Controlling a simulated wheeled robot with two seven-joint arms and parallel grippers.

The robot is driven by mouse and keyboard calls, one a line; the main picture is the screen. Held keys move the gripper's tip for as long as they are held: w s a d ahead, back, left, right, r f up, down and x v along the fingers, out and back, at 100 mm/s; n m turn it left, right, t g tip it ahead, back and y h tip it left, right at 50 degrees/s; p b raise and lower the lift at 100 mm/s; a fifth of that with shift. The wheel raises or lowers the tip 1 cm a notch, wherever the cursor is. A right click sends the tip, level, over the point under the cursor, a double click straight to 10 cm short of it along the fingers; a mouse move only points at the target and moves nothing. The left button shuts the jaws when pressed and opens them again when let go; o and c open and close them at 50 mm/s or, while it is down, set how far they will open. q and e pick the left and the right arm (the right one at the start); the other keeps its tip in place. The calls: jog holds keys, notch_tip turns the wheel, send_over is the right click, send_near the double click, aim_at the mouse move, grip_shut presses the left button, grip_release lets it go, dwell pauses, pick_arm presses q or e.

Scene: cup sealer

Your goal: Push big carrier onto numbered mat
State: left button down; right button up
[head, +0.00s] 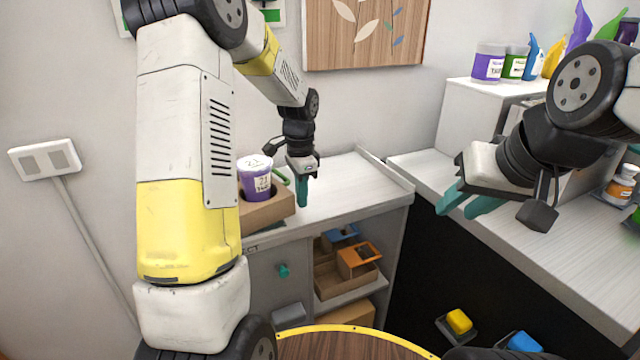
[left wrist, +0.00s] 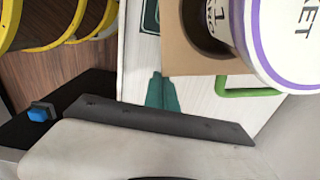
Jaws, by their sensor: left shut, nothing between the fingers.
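The big carrier (head: 268,211) is a brown cardboard box on the white counter, with a purple cup (head: 257,182) standing in its hole. The carrier (left wrist: 185,62) and the cup's white lid (left wrist: 290,35) also show in the left wrist view. A green loop handle (left wrist: 250,92) sticks out at the carrier's side. A dark green mat (left wrist: 150,17) with white marking shows beside the carrier, partly covered by it. My left gripper (head: 303,200) is shut and empty, pointing down just right of the carrier; contact is unclear. My right gripper (head: 457,213) is open and empty, away over the right counter.
The counter (head: 350,190) right of my left gripper is clear. A raised ledge (head: 385,170) runs along its right side. Cardboard carriers with orange and blue parts (head: 358,256) sit on the shelf below. Jars and bottles (head: 488,64) stand at the back right.

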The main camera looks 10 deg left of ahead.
aim_at(286, 195)
pick_arm(q)
jog(key=shift+s+a, duration=0.1)
jog(key=shift+a, duration=0.1)
jog(key=s+a, duration=0.2)
jog(key=a, duration=0.1)
jog(key=shift+a, duration=0.15)
dwell(0.4)
